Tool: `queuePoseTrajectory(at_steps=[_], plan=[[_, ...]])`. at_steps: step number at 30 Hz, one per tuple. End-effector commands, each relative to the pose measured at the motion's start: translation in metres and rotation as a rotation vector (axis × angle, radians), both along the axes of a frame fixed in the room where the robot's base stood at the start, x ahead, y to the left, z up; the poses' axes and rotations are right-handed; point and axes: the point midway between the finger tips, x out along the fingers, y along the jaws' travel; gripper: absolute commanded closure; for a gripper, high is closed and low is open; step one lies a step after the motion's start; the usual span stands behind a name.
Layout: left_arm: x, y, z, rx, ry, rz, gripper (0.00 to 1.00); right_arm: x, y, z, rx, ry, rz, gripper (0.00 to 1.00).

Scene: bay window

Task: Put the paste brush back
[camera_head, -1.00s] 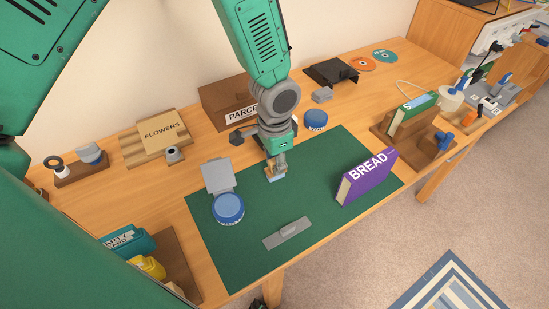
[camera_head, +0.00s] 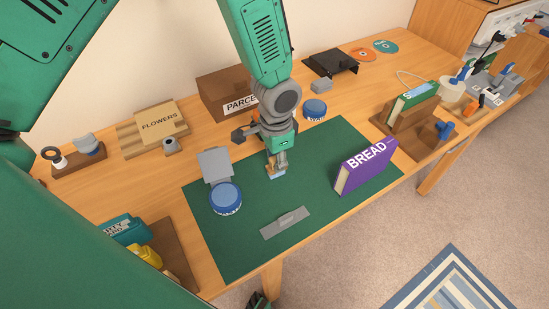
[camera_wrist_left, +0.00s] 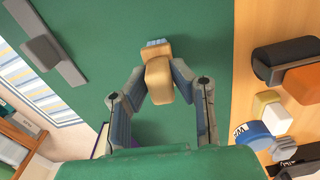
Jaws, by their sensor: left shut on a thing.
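My left gripper (camera_head: 277,165) is shut on the paste brush (camera_head: 277,176), over the middle of the green mat (camera_head: 235,250). In the left wrist view the brush (camera_wrist_left: 158,75) has a tan wooden body and short blue bristles pointing away from the gripper. Both fingers press its sides. Whether the bristles touch the mat is unclear. A blue-lidded tin (camera_head: 226,197) stands on the mat to the left, its label unreadable, beside a tilted grey plate (camera_head: 215,165). A grey flat piece with a raised grip (camera_head: 286,223) lies in front.
The purple BREAD book (camera_head: 364,168) stands on the mat's right side. A second blue tin (camera_head: 315,109) and the PARCELS box (camera_head: 227,93) are behind. A wooden rack (camera_head: 433,145) is at the right. The front of the mat is mostly clear.

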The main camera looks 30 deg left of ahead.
Motion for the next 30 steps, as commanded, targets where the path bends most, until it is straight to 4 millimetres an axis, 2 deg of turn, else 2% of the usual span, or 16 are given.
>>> queuePoseTrajectory(at_steps=[14, 15, 16, 17, 26, 30], plan=[[0.0, 0.003, -0.004, -0.004, 0.0, 0.0, 1.0, 0.0, 0.0, -0.001, 0.0, 0.0, 0.0, 0.6], [0.0, 0.002, -0.004, -0.003, 0.0, 0.0, 0.71, 0.0, 0.0, -0.001, 0.0, 0.0, 0.0, 0.6], [0.0, 0.002, -0.004, -0.003, 0.0, 0.0, 0.6, 0.0, 0.0, -0.001, 0.0, 0.0, 0.0, 0.6], [0.0, 0.002, -0.004, -0.003, 0.0, 0.0, 0.57, 0.0, 0.0, -0.001, 0.0, 0.0, 0.0, 0.6], [0.0, 0.001, -0.003, -0.001, 0.0, 0.0, 0.57, -0.001, 0.0, -0.001, 0.0, -0.002, 0.0, 0.6], [0.001, 0.002, 0.009, -0.002, -0.003, 0.0, 0.57, -0.002, 0.0, 0.0, 0.0, -0.002, -0.001, 0.6]])
